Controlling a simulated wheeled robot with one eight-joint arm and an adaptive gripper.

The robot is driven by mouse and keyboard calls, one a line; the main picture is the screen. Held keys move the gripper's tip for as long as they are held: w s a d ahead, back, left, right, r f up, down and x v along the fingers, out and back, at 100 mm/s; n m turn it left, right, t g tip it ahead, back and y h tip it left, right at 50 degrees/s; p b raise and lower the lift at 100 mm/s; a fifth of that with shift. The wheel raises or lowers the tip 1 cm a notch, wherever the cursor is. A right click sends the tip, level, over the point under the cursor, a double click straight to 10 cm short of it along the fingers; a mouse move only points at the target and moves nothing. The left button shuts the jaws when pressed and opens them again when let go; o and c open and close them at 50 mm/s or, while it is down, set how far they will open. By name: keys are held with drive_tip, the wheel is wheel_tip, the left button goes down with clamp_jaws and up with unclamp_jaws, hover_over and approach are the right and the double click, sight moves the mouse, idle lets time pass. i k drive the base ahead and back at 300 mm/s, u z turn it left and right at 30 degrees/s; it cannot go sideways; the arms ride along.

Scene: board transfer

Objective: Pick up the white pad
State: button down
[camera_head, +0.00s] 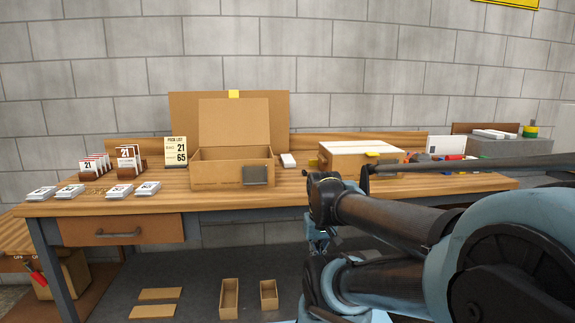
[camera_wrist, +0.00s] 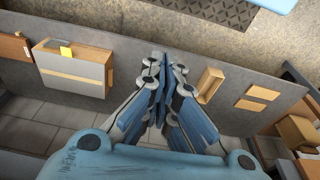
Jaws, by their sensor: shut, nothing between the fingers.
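Several small white pads with dark print lie in a row on the left of the wooden table; one white pad (camera_head: 147,187) is nearest the open cardboard box. I cannot tell which of these is the task's pad. My gripper (camera_wrist: 163,62) is shut and empty in the wrist view, with its fingertips together. No white pad is at its fingers there. In the head view my arm reaches in from the right, in front of the table, and its fingers are hard to make out.
The open cardboard box (camera_head: 220,178) stands mid-table, with a pick list card (camera_head: 176,151) left of it. A closed carton (camera_head: 345,165) stands to its right. Small open trays (camera_head: 229,298) and flat boards (camera_head: 157,294) lie below. Upright cards stand on the left.

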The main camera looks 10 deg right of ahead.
sight(289, 162)
drive_tip(key=u, duration=1.1)
drive_tip(key=i, duration=0.3)
drive_tip(key=z, duration=1.55)
drive_tip(key=i, duration=0.2)
drive_tip(key=z, duration=0.4)
